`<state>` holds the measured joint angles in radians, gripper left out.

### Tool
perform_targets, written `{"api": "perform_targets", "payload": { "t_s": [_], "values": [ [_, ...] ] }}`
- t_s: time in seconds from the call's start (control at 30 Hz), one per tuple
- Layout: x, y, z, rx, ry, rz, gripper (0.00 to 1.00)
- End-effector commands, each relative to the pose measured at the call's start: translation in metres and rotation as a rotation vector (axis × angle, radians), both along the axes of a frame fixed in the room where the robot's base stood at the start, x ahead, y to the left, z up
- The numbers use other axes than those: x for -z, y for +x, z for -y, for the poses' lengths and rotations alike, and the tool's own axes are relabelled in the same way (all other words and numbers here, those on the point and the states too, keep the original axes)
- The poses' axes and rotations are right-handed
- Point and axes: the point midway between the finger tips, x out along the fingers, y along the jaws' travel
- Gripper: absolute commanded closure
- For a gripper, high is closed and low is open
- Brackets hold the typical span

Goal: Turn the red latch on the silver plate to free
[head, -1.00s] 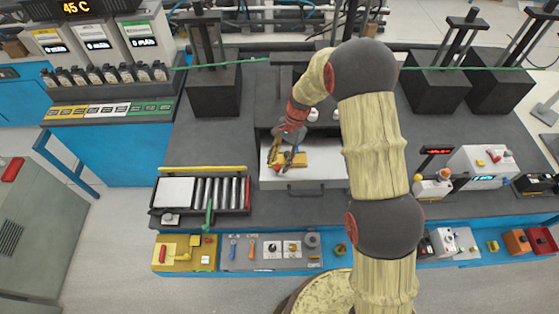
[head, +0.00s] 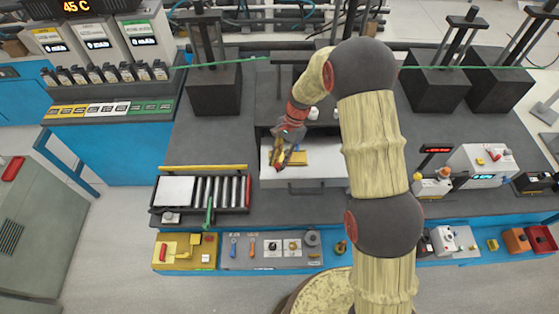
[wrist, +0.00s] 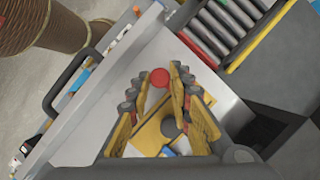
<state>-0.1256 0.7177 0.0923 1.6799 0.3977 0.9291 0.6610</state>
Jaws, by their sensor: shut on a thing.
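My gripper (wrist: 160,80) points down over the pale silver plate (head: 325,172) in the open drawer at the bench's middle. In the wrist view its two yellow-padded fingers are closed on a small red round part, the red latch (wrist: 160,77), at their tips. The rest of the latch is hidden, so I cannot tell which way it is turned. In the head view my gripper (head: 281,157) covers the latch.
A roller tray (head: 221,193) with a yellow rail stands left of the drawer. The dark drawer handle (head: 305,188) is in front. A panel of switches and knobs (head: 272,250) runs along the front edge. Dark blocks with posts (head: 213,92) stand behind.

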Motion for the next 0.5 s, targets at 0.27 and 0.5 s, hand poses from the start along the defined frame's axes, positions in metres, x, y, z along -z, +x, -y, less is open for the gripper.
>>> {"api": "perform_targets", "payload": {
  "t_s": [0.27, 0.5],
  "values": [
    [0.0006, 0.0006, 0.0000, -0.016, 0.000, 0.001, 1.00],
    [0.0016, 0.0017, -0.0014, -0.114, 0.000, 0.003, 1.00]
  ]
}}
